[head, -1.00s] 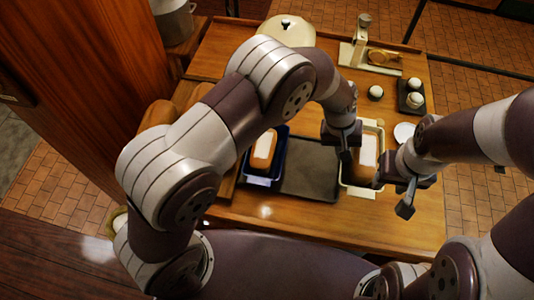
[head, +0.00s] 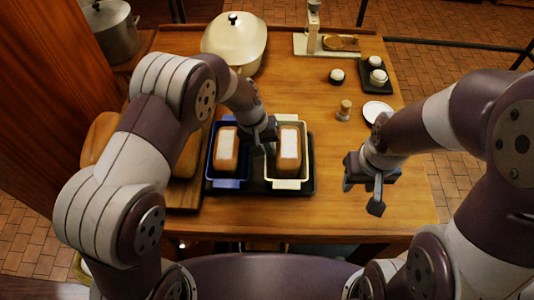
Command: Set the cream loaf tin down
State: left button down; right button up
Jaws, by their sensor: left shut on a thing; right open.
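The cream loaf tin (head: 302,172) holds a brown loaf with a white top (head: 289,146). It is over the right half of the dark tray (head: 311,188), right beside the blue loaf tin (head: 228,183). The blue tin holds a similar loaf (head: 226,148). My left gripper (head: 266,147) is shut on the cream tin at its left side, and its fingertips are partly hidden. I cannot tell whether the tin's base touches the tray. My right gripper (head: 366,190) is open and empty above the table, to the right of the tray.
A cream lidded pot (head: 233,44) stands at the table's back left. A cutting board (head: 186,196) with bread lies left of the tray. A shaker (head: 344,110), a white plate (head: 378,112) and a scale (head: 315,44) are at the right and back. The front right of the wooden table (head: 340,215) is clear.

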pick_arm(q)
jog(key=shift+w+f, duration=0.1)
jog(key=shift+f, duration=0.3)
jog(key=c, duration=1.3)
grip_release()
jog(key=shift+o, duration=0.2)
jog(key=shift+r, duration=0.35)
jog(key=v, duration=1.2)
jog(key=shift+t+y, duration=0.3)
jog(key=shift+y, duration=0.5)
jog(key=s+a, duration=0.1)
jog(key=a, duration=0.1)
jog(key=s+a, duration=0.4)
jog(key=a, duration=0.1)
jog(key=shift+s+f, duration=0.1)
jog(key=shift+f, duration=0.15)
jog(key=s+a+f+y, duration=0.1)
jog(key=s+a, duration=0.5)
jog(key=s, duration=0.4)
jog(key=shift+s+a+t, duration=0.3)
jog(key=shift+t, duration=0.1)
